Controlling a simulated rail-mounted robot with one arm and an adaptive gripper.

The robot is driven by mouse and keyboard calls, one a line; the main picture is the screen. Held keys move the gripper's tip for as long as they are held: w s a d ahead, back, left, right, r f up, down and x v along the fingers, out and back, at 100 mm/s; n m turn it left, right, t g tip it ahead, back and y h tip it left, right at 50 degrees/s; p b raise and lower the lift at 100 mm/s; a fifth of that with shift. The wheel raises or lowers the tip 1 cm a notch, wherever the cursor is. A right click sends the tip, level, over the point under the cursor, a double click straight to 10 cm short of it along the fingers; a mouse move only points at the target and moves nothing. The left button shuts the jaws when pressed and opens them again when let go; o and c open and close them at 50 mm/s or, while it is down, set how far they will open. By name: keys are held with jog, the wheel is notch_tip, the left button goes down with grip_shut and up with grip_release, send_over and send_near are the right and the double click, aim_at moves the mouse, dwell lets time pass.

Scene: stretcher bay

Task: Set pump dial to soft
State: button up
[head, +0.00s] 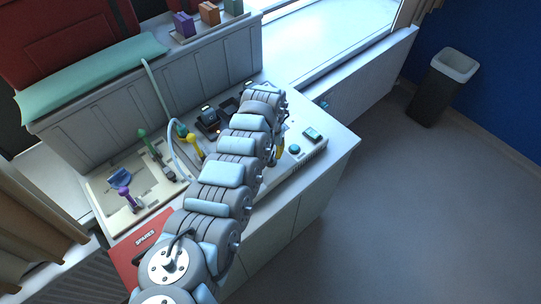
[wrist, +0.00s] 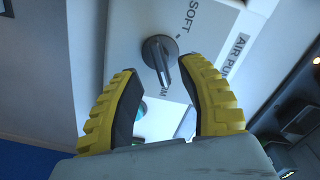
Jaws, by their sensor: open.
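The pump dial (wrist: 158,54) is a dark grey metal knob with a raised bar, on a pale panel in the wrist view. The word SOFT (wrist: 190,16) is printed above and right of it, and a partly hidden label ending in M (wrist: 178,92) lies below. The bar slants downward, towards that lower label. My gripper (wrist: 158,70) is open, its two yellow-ribbed fingers on either side of the dial's lower part; contact cannot be told. In the head view my arm hides the dial, and only a bit of yellow finger (head: 280,147) shows by the pump.
A teal button (head: 295,149) and a green display (head: 312,133) sit right of my gripper on the counter unit. Left of my arm are a beige tray (head: 104,190) with coloured tools, a yellow-handled tool (head: 194,146) and a red SPARES panel (head: 128,262).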

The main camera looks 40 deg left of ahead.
aim_at(271, 156)
jog(key=shift+f, duration=1.55)
grip_shut()
